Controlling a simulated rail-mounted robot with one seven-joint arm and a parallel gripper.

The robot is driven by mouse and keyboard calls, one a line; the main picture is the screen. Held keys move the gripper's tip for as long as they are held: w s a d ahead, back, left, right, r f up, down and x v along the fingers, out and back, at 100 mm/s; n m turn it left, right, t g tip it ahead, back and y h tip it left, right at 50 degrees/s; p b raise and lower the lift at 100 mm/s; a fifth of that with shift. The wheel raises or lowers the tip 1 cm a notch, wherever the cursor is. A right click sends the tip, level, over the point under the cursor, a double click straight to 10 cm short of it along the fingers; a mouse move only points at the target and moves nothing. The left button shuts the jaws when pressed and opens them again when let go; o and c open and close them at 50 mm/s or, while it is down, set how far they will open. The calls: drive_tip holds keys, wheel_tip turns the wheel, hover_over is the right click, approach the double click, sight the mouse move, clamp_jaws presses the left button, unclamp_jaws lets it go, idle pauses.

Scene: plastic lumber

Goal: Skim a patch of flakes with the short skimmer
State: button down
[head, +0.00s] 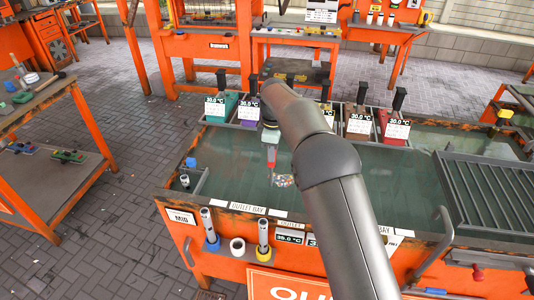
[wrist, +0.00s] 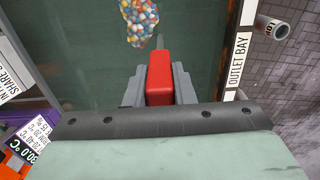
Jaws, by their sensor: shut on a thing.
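My gripper (head: 270,140) hangs over the green water tank (head: 328,185). In the wrist view its two grey fingers (wrist: 158,78) are shut on the red handle of the short skimmer (wrist: 160,82). The red handle also shows below the gripper in the head view (head: 271,157). A thin grey rod (wrist: 160,41) sticks out past the handle; the skimmer's far end is not clear. A patch of multicoloured flakes (head: 284,181) lies in the tank near the skimmer. In the wrist view the flakes (wrist: 138,20) lie ahead and slightly left of the rod, apart from it in the picture.
Labelled coloured bins (head: 358,122) line the tank's back edge. A dark slatted rack (head: 490,190) covers its right part. Upright metal tubes (head: 209,227) and a white ring (head: 237,247) sit along the front. A small blue item (head: 191,162) is at the left rim. Open water surrounds the flakes.

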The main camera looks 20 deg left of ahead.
drive_tip(key=shift+w+d+b, duration=0.85)
drive_tip(key=shift+d+b, duration=1.1)
drive_tip(key=shift+d, duration=2.35)
wheel_tip(320, 180, up, 13)
drive_tip(key=p, duration=1)
drive_tip(key=shift+f, duration=0.15)
